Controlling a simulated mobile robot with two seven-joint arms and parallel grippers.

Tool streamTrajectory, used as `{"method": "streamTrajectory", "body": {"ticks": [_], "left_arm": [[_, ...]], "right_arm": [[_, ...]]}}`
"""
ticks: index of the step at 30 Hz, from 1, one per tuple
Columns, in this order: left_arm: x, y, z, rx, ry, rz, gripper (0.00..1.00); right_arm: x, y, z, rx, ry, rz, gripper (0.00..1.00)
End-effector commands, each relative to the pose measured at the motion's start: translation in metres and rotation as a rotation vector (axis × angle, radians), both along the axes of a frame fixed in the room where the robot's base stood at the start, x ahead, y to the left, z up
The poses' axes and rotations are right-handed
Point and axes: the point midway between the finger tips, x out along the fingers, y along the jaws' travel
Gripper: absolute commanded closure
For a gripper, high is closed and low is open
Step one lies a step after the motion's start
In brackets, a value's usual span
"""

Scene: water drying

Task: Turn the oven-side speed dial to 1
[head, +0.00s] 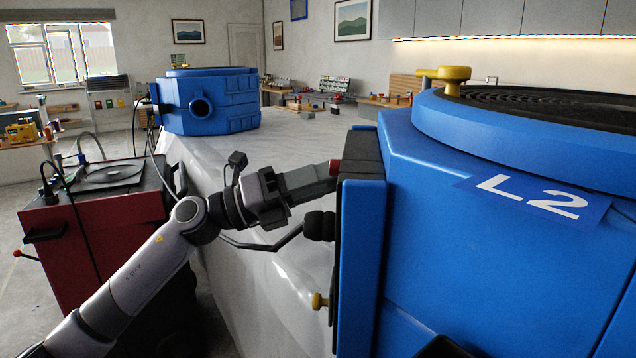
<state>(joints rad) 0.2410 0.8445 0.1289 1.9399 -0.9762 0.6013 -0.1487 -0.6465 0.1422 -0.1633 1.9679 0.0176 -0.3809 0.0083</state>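The blue machine marked L2 (480,240) fills the right side of the head view. Its dark control panel (362,160) is on the left side and is seen nearly edge-on, so dial markings are hidden. A black knob (320,226) sticks out of the panel's left side. A small red part (335,167) shows above it. I cannot tell which of these is the speed dial. My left gripper (330,181) points right, its fingertips at the panel close by the red part, above the black knob. Whether it touches or grips anything is unclear. My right gripper is not in view.
A brass knob (319,301) sticks out low on the panel side. A second blue machine (210,102) stands behind on the pale bench (290,125). A red cabinet (90,235) with cables stands at left. A yellow knob (453,80) tops the near machine.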

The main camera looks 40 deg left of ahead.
Motion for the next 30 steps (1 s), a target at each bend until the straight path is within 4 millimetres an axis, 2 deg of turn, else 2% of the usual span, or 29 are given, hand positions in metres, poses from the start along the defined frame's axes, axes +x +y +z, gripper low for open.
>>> {"method": "streamTrajectory", "body": {"ticks": [14,24,27,30], "left_arm": [[0.002,0.001,-0.010,0.133,-0.263,0.000,0.92],[0.004,0.002,-0.008,0.280,-0.545,0.000,0.92],[0.005,0.003,-0.007,0.320,-0.622,0.000,0.92],[0.005,0.003,-0.006,0.357,-0.692,-0.002,0.92]], "right_arm": [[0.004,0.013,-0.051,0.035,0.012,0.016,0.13],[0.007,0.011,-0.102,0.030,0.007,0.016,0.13],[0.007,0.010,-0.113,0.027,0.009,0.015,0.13],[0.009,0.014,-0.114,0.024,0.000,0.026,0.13]]}}
